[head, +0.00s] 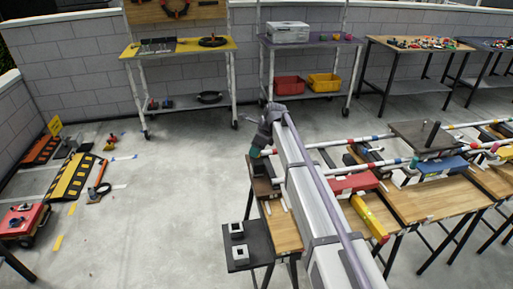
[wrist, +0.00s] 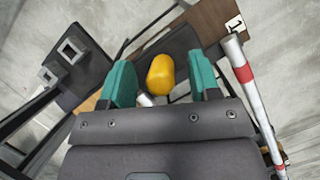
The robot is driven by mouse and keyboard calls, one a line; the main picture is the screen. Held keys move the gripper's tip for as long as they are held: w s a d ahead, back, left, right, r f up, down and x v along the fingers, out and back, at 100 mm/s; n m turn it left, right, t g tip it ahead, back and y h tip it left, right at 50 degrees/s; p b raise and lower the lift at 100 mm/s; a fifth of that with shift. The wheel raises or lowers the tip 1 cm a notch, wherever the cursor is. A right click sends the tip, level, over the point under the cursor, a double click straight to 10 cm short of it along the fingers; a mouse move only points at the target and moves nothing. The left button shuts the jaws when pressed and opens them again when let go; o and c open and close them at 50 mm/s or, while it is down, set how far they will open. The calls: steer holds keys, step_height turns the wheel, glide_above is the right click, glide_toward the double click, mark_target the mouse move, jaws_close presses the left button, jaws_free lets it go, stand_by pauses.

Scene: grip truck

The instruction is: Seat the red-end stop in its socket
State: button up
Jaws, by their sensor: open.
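My gripper (wrist: 160,72) is open, its two teal fingers spread to either side of a yellow rounded piece (wrist: 159,77). The piece shows over a dark pad, and I see no finger touching it. I cannot tell whether it is the red-end stop; no red end shows on it. Two pale square hollow blocks (wrist: 73,50) stand on a dark side stand (wrist: 88,83). They also show in the head view (head: 237,229), left of my arm; I cannot tell whether they are sockets. In the head view my gripper (head: 256,150) is small, beside the near bench's left end.
A white rail with red bands (wrist: 244,75) runs close along the gripper's right side. A brown plate (wrist: 211,19) carries a label reading 1. Benches with rails and a red block (head: 354,183) lie right of my arm.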

steer(key=p+v, duration=1)
steer(key=shift+d+r, duration=0.2)
steer(key=shift+r, duration=0.2)
